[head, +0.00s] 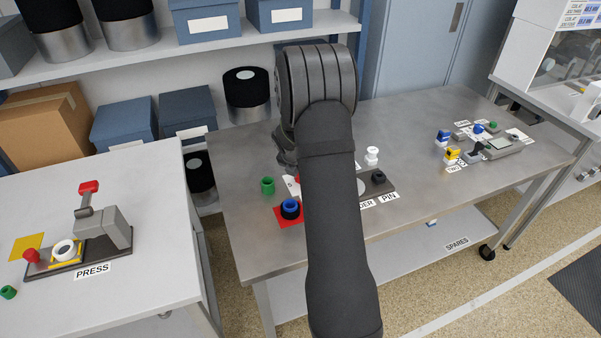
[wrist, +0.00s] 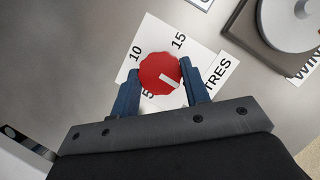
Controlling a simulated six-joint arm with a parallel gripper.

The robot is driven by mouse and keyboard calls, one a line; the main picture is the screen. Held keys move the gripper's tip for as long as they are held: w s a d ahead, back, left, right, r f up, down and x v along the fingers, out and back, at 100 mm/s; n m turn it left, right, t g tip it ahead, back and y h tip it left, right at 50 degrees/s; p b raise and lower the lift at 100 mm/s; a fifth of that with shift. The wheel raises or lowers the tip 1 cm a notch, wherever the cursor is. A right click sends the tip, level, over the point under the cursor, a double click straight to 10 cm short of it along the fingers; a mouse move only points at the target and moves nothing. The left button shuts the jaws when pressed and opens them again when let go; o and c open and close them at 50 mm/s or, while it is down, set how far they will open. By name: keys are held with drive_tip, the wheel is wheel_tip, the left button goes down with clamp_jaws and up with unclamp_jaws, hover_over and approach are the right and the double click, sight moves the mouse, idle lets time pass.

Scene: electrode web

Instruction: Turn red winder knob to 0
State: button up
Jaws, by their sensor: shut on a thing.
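The red winder knob (wrist: 157,72) sits on a white dial card (wrist: 150,38) in the wrist view. My gripper (wrist: 160,69) has its two blue fingers on either side of the knob and is shut on it. The knob's white pointer mark (wrist: 170,82) points to the lower right, towards the printed letters "TRES". The numbers 10 and 15 show above the knob, and a 5 shows partly below it. The 0 is not visible. In the head view my arm hides most of the knob and card.
A grey winder base with a pale disc (wrist: 290,22) stands at the upper right in the wrist view. In the head view, a green cylinder (head: 267,185) and a blue ring on a red mat (head: 279,221) lie near my arm. A white spool (head: 372,156) stands to its right.

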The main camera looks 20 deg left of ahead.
drive_tip(key=shift+n, duration=0.3)
drive_tip(key=o, duration=1)
drive_tip(key=shift+r, duration=0.1)
drive_tip(key=v, duration=1.7)
drive_tip(key=shift+d+r, duration=0.15)
drive_tip(key=shift+d, duration=0.05)
drive_tip(key=x, duration=1.7)
drive_tip(key=shift+a+f, duration=0.2)
drive_tip(key=shift+f, duration=0.05)
